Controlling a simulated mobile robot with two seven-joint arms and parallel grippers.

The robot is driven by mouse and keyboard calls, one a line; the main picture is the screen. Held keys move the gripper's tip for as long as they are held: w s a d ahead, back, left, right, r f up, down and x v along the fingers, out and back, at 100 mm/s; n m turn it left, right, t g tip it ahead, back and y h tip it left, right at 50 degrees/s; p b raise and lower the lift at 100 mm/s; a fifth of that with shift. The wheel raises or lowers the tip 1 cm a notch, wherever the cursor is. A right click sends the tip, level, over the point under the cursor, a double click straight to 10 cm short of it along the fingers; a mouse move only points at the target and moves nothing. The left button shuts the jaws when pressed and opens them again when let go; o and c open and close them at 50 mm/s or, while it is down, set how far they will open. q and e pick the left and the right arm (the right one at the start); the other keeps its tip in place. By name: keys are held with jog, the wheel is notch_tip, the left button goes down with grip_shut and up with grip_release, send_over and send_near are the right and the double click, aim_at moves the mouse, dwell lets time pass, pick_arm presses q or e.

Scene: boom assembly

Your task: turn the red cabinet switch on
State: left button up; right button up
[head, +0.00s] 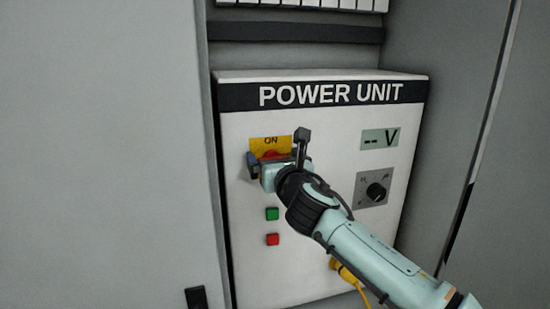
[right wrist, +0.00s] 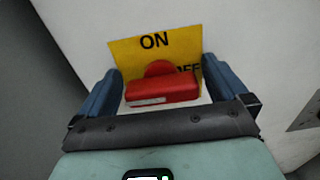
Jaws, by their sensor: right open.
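The red switch (head: 272,155) sits on a yellow plate (head: 268,143) on the front of the white power unit. The plate reads ON at the top; in the right wrist view, OFF is partly covered at the right. There the red switch (right wrist: 161,91) shows its bar lying crosswise, slightly tilted, with a pale mark on its left part. My right gripper (head: 278,160) is at the switch, its blue fingers open on either side of the bar. Gaps show between fingers and bar in the right wrist view (right wrist: 160,82). My left gripper is out of view.
The power unit (head: 330,125) also carries a dial (head: 376,192), a display (head: 380,139), a green button (head: 272,214) and a red button (head: 272,239). A yellow plug with cable (head: 344,270) is low, behind my right arm. Grey cabinet walls flank the unit.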

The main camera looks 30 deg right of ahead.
jog(key=c, duration=0.9)
jog(key=shift+o, duration=0.2)
